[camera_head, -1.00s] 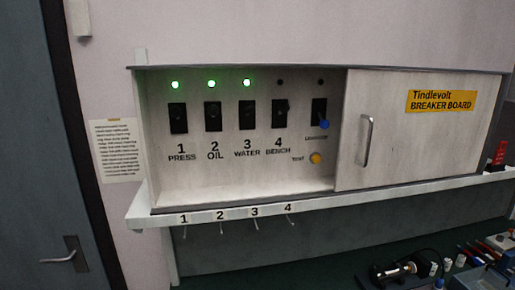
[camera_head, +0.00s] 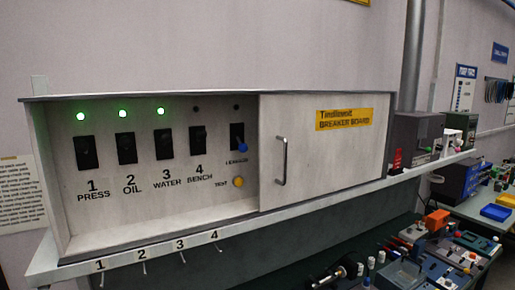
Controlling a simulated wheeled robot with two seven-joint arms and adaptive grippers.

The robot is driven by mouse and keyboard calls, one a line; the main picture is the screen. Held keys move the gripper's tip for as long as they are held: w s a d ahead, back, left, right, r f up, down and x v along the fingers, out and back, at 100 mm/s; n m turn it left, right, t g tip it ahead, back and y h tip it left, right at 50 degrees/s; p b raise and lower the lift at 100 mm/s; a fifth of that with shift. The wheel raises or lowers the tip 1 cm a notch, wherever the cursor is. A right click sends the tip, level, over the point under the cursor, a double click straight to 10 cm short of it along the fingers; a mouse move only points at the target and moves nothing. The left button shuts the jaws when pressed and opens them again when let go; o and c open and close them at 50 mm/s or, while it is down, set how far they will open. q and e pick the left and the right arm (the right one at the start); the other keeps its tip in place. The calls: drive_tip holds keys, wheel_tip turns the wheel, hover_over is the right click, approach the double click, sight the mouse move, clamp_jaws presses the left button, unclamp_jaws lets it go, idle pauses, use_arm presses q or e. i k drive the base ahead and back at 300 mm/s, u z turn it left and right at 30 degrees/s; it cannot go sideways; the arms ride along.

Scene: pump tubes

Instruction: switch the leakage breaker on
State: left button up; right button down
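The breaker board cabinet (camera_head: 215,209) is on the wall, its left half open. The leakage breaker (camera_head: 238,146) is at the right end of the switch row, close to the sliding door's edge. Its blue lever tip points down and the lamp above it is dark. A yellow test button (camera_head: 238,182) sits below it. Breakers 1 (camera_head: 86,152), 2 (camera_head: 125,147) and 3 (camera_head: 164,144) have lit green lamps. Breaker 4 (camera_head: 198,140), labelled BENCH, has a dark lamp. Neither of my grippers is in view.
The sliding door (camera_head: 350,150) with a metal handle (camera_head: 282,161) covers the cabinet's right half. A white shelf (camera_head: 75,265) with numbered hooks runs below. The bench at lower right is crowded with tools and parts (camera_head: 440,250).

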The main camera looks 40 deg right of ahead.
sight(242, 147)
drive_tip(key=u, duration=1.65)
drive_tip(key=k, duration=0.85)
drive_tip(key=z, duration=1.85)
